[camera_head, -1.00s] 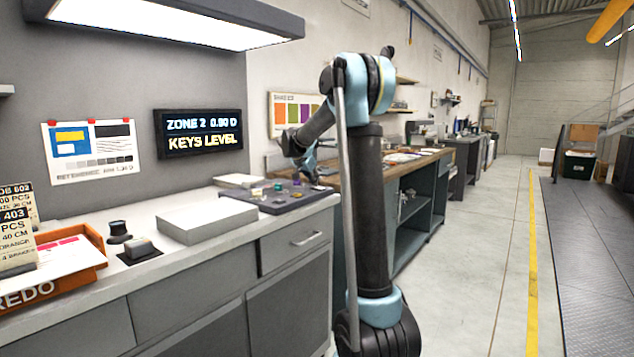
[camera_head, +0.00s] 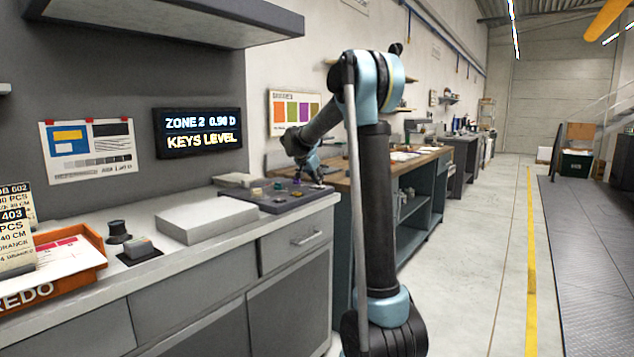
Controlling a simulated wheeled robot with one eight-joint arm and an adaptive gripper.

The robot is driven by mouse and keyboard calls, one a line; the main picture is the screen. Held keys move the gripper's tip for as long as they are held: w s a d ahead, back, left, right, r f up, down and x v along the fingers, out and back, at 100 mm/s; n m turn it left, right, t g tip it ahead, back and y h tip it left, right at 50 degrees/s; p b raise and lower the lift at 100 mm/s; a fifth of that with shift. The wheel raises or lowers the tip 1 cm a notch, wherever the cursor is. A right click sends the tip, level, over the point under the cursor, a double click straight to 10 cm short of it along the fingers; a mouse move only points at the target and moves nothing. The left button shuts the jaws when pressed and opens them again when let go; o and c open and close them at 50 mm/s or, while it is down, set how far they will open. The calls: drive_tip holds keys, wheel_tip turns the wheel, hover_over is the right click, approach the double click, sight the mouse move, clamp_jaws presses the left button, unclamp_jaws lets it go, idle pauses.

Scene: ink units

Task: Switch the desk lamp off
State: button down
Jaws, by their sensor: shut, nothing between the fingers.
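The lamp over the desk (camera_head: 160,22) is a wide grey hood at the top left, and its underside is dark. A dark key panel (camera_head: 268,205) with several small coloured keys lies at the right end of the grey counter. My gripper (camera_head: 318,181) is small in view, at the right back part of this panel. It is shut and empty, with its fingertips low over or on the panel; I cannot tell whether they touch a key.
A white block (camera_head: 205,220) lies left of the panel. A small switch box (camera_head: 139,248), a black knob (camera_head: 118,232) and an orange tray (camera_head: 60,270) stand further left. A lit sign (camera_head: 200,131) hangs on the wall. The aisle floor (camera_head: 480,270) is clear.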

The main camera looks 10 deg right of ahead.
sight(316, 186)
drive_tip(key=shift+r, duration=0.1)
drive_tip(key=shift+w+r, duration=0.1)
drive_tip(key=shift+r, duration=0.2)
drive_tip(key=r, duration=0.2)
drive_tip(key=a+r, duration=0.1)
drive_tip(key=shift+r, duration=0.4)
drive_tip(key=a+v, duration=0.1)
drive_tip(key=v, duration=0.8)
drive_tip(key=shift+w, duration=0.35)
drive_tip(key=shift+d+f, duration=0.1)
